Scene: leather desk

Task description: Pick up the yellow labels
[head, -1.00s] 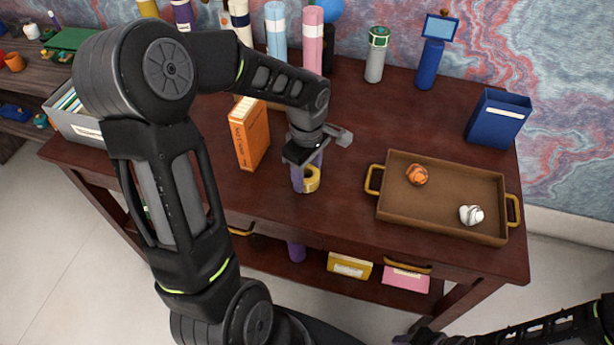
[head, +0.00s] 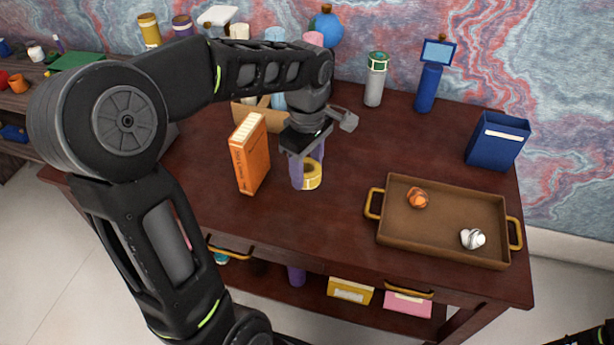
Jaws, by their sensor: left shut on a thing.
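The yellow labels (head: 313,174) are a yellow roll standing on the dark red desk, left of the brown tray. My left gripper (head: 307,172) points down over the roll, with its purple fingers shut on it. One finger is on the near left side of the roll, and the other is partly behind it. I cannot tell whether the roll is clear of the desk top. My right gripper is not in view; only a bit of dark arm shows at the bottom right corner.
An orange box (head: 249,153) stands close to the left of my left gripper. A brown tray (head: 443,241) with gold handles holds an orange and a white crumpled ball. A blue bin (head: 497,140) and several bottles stand along the back. The desk between roll and tray is clear.

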